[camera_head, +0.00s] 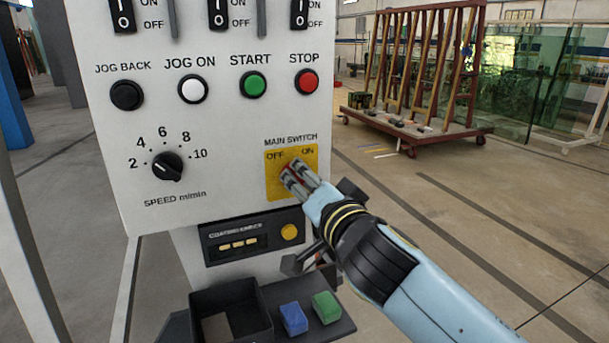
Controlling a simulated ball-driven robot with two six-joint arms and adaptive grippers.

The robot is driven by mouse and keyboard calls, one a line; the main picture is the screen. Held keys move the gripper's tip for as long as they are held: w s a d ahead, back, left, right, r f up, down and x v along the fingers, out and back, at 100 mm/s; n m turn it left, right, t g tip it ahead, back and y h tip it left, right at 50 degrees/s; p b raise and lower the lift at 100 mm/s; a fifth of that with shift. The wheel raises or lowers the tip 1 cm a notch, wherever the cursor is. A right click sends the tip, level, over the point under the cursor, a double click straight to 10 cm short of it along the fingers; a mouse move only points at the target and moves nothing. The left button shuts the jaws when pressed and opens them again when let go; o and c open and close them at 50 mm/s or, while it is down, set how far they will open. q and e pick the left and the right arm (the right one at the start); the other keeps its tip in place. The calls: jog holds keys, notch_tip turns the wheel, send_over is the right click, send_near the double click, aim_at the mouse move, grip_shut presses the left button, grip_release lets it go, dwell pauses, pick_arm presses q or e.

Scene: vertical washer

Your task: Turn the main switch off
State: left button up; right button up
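The main switch (271,182) is a yellow plate marked OFF and ON at the lower right of the white control panel (220,140). A small part of its red knob shows between and behind my fingertips; its angle is hidden. My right gripper (292,172) reaches in from the lower right, with its two grey fingers close together at the knob. The fingers lie on either side of the red part, but I cannot tell whether they press on it. My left gripper is not in view.
Above the switch are the green START button (253,84) and red STOP button (306,81). The speed dial (167,166) is to the left. Below stand a coating unit (250,238) and a shelf with a black bin (228,305), a blue block (293,318) and a green block (326,307).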

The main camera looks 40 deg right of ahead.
grip_shut()
jog(key=shift+n, duration=0.3)
dwell(0.3)
jog(key=n, duration=0.2)
jog(key=shift+f+n+b, duration=0.1)
jog(key=shift+n+b, duration=0.2)
jog(key=shift+b, duration=0.1)
jog(key=n, duration=0.3)
jog(key=shift+w+a+n, duration=0.1)
jog(key=shift+a+n, duration=0.05)
jog(key=shift+n, duration=0.15)
jog(key=n, duration=0.7)
jog(key=n+p, duration=0.1)
jog(key=n, duration=0.3)
jog(key=shift+a, duration=0.25)
jog(key=shift+f, duration=0.1)
jog(key=shift+n, duration=0.3)
